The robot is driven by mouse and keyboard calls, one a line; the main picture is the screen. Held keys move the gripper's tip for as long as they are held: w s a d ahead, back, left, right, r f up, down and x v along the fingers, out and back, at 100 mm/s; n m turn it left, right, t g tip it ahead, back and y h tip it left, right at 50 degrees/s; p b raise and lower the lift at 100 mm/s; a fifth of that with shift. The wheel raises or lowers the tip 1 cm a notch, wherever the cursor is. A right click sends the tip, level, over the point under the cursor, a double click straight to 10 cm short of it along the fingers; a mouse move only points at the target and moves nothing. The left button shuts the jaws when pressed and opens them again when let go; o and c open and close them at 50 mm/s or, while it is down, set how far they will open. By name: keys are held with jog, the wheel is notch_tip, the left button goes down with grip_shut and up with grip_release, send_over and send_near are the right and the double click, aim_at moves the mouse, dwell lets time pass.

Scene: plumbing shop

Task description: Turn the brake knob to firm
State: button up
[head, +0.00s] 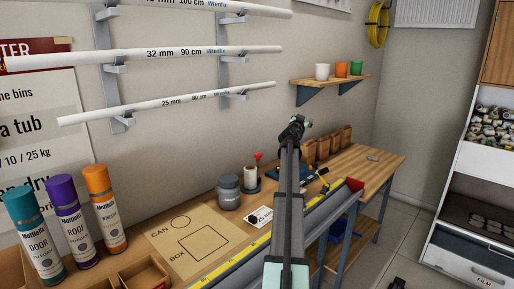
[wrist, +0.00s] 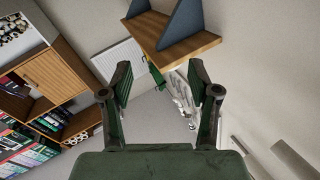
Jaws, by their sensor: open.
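I cannot pick out the brake knob for certain in either view. A small red knob-like part (head: 257,157) shows above a white roll (head: 250,176) on the workbench in the head view; no firm or loose marking on it can be read. My gripper (head: 293,128) is at the far end of my raised arm, up in the air above the bench and to the right of the red part. In the wrist view my gripper (wrist: 161,85) has its two dark fingers wide apart with nothing between them. The wrist view shows no knob.
Spray cans (head: 68,222), a grey jar (head: 229,192) and a marked board (head: 188,243) lie left of my arm. White pipes (head: 170,97) hang on wall brackets above. A wall shelf with cups (head: 340,69) is behind my gripper. The bench's right end (head: 375,170) is mostly clear.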

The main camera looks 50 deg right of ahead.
jog(key=w+a+f+m+g+y+p, duration=0.2)
jog(key=w+a+f+g+y+p, duration=0.15)
jog(key=w+a+p, duration=0.2)
jog(key=y+p, duration=0.4)
send_over(258, 154)
jog(key=s+d, duration=0.3)
notch_tip(258, 154, down, 5)
jog(key=w+a+f+g+y+p, duration=0.1)
jog(key=w+a+f+y+p, duration=0.15)
jog(key=a, duration=0.55)
jog(key=w+a+f+g+y+p, duration=0.1)
jog(key=w+a+f+y+p, duration=0.2)
jog(key=a, duration=0.5)
jog(key=shift+y, duration=0.3)
jog(key=d, duration=0.4)
jog(key=s+d+r+p, duration=0.1)
jog(key=d, duration=0.3)
jog(key=s+d+p, duration=0.1)
jog(key=d, duration=0.3)
jog(key=shift+s+r, duration=0.1)
jog(key=shift+r, duration=0.05)
jog(key=shift+s+d+f+p, duration=0.1)
jog(key=shift+d+f+p, duration=0.05)
jog(key=shift+f+p, duration=0.5)
jog(key=c, duration=1.1)
